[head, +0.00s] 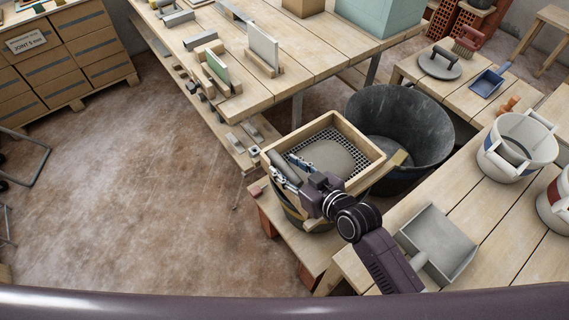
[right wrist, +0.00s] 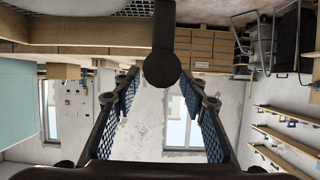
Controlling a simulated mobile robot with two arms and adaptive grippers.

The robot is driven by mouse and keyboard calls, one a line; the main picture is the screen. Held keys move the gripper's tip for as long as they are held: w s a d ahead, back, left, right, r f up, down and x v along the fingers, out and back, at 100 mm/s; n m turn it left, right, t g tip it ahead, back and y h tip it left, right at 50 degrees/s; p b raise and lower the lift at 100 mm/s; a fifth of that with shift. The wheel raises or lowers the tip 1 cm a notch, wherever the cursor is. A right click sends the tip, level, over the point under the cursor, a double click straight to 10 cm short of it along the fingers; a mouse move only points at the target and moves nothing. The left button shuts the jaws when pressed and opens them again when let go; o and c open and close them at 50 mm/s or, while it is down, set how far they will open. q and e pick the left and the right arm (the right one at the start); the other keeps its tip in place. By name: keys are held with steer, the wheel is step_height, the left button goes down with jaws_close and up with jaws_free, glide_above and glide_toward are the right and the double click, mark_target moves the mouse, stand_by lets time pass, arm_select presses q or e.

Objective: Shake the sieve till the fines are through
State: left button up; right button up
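The sieve (head: 366,173) is a square wooden frame with a dark mesh floor. A grey heap of material (head: 327,157) lies on the mesh. The sieve sits over a dark bucket (head: 290,207), mostly hidden below it. A flat wooden handle (head: 395,165) sticks out at its right. My right gripper (head: 288,168) is at the sieve's near left side, overlapping the frame in the head view; contact cannot be told. My left gripper is not in view.
A large black tub (head: 430,125) stands right behind the sieve. A grey scoop (head: 438,243) lies on the bench at the lower right, near white buckets (head: 520,147). A long workbench (head: 240,98) holds blocks and boards.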

steer(key=shift+w+a+f, duration=0.25)
steer(key=shift+w+a, duration=0.1)
steer(key=shift+w, duration=0.15)
jaws_close()
